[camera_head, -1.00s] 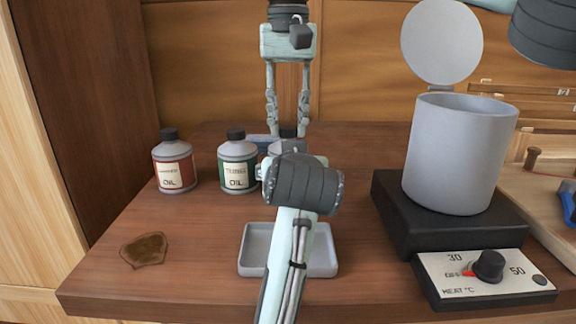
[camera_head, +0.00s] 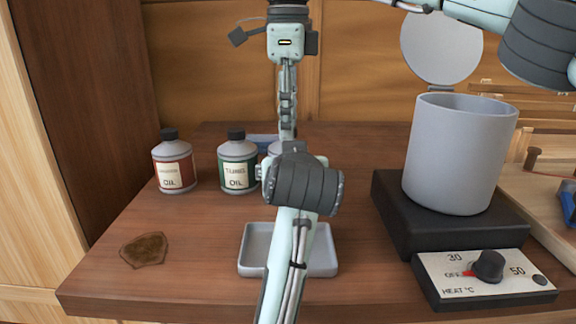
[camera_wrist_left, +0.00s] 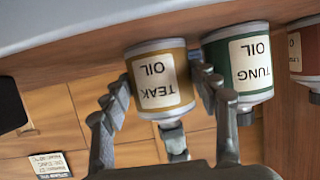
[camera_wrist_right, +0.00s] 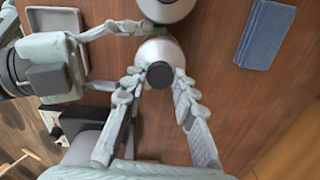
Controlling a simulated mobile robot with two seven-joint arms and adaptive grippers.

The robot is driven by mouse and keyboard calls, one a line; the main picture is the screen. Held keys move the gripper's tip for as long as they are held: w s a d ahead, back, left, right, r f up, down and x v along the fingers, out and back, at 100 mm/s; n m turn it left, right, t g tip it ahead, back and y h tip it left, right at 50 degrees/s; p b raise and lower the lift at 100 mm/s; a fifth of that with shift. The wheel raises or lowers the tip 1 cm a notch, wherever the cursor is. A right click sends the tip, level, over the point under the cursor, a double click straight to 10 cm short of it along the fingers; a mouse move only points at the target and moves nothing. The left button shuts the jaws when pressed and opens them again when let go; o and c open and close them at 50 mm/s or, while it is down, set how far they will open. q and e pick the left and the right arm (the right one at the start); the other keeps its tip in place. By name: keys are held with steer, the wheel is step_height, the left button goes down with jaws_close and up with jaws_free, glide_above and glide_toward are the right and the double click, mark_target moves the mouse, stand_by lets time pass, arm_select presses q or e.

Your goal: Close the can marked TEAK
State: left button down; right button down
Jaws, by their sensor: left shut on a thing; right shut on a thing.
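The can marked TEAK (camera_wrist_left: 160,82), with an ochre label, shows upside down in the left wrist view; in the head view my left arm mostly hides it. My left gripper (camera_wrist_left: 162,88) is shut around its body, with a finger on each side. In the right wrist view the dark cap (camera_wrist_right: 160,75) sits at the centre of the can's top. My right gripper (camera_head: 287,136) points straight down over the can and is shut on the cap. I cannot tell whether the cap is fully seated.
The green TUNG OIL can (camera_head: 238,162) stands close beside the TEAK can, and a red-labelled oil can (camera_head: 174,164) is further left. A grey tray (camera_head: 256,246) lies in front. A blue block (camera_wrist_right: 265,34) lies behind. A grey pot (camera_head: 458,155) stands on a heater at right.

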steer(key=m, duration=1.7)
steer(key=shift+m, duration=0.3)
steer(key=m, duration=1.6)
steer(key=shift+m, duration=0.4)
steer(key=c, duration=1.2)
jaws_free()
steer(key=shift+f, duration=0.1)
